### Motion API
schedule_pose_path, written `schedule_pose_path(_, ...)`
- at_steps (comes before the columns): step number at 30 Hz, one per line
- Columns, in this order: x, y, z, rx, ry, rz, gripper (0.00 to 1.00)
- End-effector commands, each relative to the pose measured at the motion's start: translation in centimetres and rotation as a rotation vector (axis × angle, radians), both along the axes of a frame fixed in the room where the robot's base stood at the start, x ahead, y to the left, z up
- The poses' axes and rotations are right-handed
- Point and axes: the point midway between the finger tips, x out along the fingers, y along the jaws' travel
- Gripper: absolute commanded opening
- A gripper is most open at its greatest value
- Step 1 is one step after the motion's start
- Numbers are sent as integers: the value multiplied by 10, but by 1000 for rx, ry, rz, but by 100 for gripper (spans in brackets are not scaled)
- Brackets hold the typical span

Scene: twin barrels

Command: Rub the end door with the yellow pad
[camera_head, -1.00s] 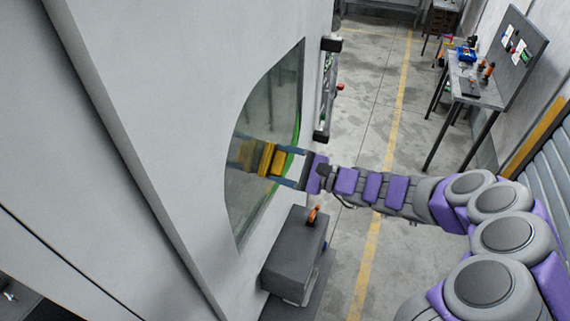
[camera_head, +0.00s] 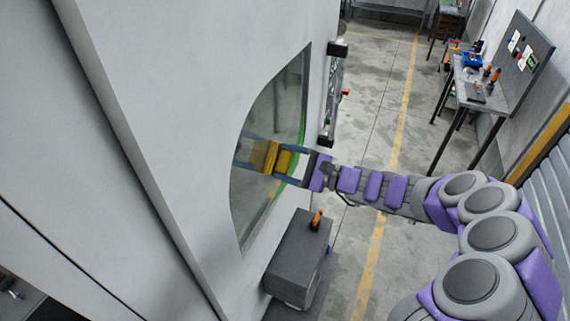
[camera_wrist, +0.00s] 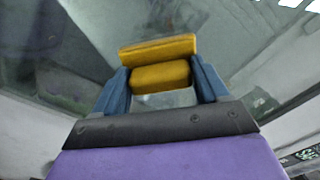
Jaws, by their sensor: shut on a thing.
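The yellow pad (camera_head: 284,161) is held between the two blue fingers of my gripper (camera_head: 278,162). In the wrist view the yellow pad (camera_wrist: 160,76) sits between the blue fingertips of my gripper (camera_wrist: 160,82), with its wider face part on the far side. The end door (camera_head: 272,140) is a pale panel with a curved dark glass window, left of centre in the head view. The pad is at the glass, and a yellow reflection shows beside it. I cannot tell for sure whether the pad touches the glass. In the wrist view the glass of the end door (camera_wrist: 70,60) fills the background.
A dark grey box (camera_head: 298,250) with an orange handle stands below the window. A workbench (camera_head: 478,95) with tools stands at the right. The aisle floor (camera_head: 375,90) between is clear.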

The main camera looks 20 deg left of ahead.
Motion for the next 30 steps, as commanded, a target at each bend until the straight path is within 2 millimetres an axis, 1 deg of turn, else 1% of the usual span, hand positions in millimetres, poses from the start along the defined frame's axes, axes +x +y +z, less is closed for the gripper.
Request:
schedule_pose_path(1,5,-1,1,0,-2,-1,41)
schedule_pose_path(6,16,-2,1,0,-1,0,41)
schedule_pose_path(14,18,0,0,2,-2,1,41)
schedule_pose_path(20,9,2,0,4,0,2,41)
schedule_pose_path(30,-18,6,0,4,1,3,41)
